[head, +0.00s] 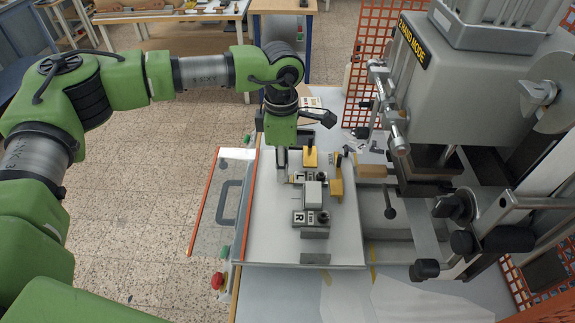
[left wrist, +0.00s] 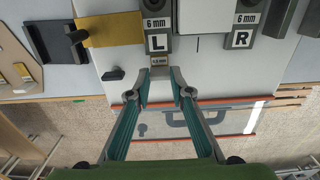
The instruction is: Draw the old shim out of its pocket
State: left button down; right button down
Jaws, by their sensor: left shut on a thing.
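The old shim (left wrist: 160,73) is a small grey piece between my left fingertips, at the near edge of the block marked L. My left gripper (left wrist: 162,80) is shut on it. The L block (left wrist: 158,42) carries a 6 mm label, with a small 4.8 mm label below it at the shim's end. I cannot tell how much of the shim sits inside the pocket. In the head view my left gripper (head: 281,160) points down at the left side of the L block (head: 299,177), and the shim is too small to make out. My right gripper is out of view.
The block marked R (head: 311,218) stands nearer on the same plate (head: 268,225). Yellow pieces (head: 336,182) stand close around the L block. The stamping press (head: 470,90) fills the right side. The left part of the plate is clear.

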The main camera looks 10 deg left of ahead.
pick_arm(q)
jog(key=shift+s+a, duration=0.15)
jog(key=shift+a, duration=0.6)
jog(key=shift+s+a, duration=0.15)
jog(key=shift+a, duration=0.55)
jog(key=shift+s+a+r, duration=0.15)
jog(key=shift+a+r, duration=0.6)
jog(key=shift+s+a+r, duration=0.15)
jog(key=shift+a+r, duration=0.55)
jog(key=shift+r, duration=0.05)
